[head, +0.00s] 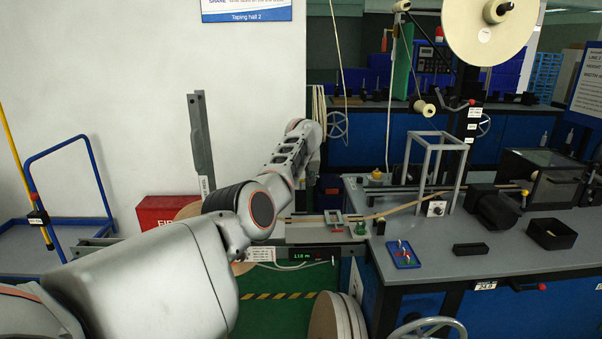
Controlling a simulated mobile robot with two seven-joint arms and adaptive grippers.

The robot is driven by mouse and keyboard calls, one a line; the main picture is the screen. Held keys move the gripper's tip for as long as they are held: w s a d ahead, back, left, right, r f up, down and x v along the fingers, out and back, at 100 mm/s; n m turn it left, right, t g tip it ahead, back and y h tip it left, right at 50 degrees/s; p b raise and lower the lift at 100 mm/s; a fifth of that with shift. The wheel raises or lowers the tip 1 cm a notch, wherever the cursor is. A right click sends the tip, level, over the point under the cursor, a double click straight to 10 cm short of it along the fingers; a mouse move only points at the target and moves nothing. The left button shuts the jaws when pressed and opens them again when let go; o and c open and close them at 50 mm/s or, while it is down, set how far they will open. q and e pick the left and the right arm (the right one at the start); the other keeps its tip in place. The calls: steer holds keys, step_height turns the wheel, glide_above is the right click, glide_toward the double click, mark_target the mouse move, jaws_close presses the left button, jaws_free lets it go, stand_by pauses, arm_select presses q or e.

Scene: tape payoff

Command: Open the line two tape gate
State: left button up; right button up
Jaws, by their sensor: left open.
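My left arm reaches in from the lower left, and its wrist bends down near the left end of the workbench. My left gripper (311,188) is open, small and mostly hidden behind the wrist, above the narrow track (300,232). I cannot tell whether it touches anything. A small grey and red frame (334,217) stands on the track, right of the gripper. A tall grey upright bar (200,140) with a label stands left of the wrist. I cannot tell which part is the tape gate. My right gripper is not in view.
The grey workbench (430,262) carries a pale frame (440,165), a blue tray (403,254) and black boxes. A big reel (490,28) hangs above. A red box (165,212) and blue trolley (95,170) are at left. More reels (332,318) stand below the track.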

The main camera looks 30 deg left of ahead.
arm_select(q)
steer(key=v, duration=0.6)
steer(key=shift+s, duration=0.25)
steer(key=shift+a, duration=0.1)
stand_by(0.4)
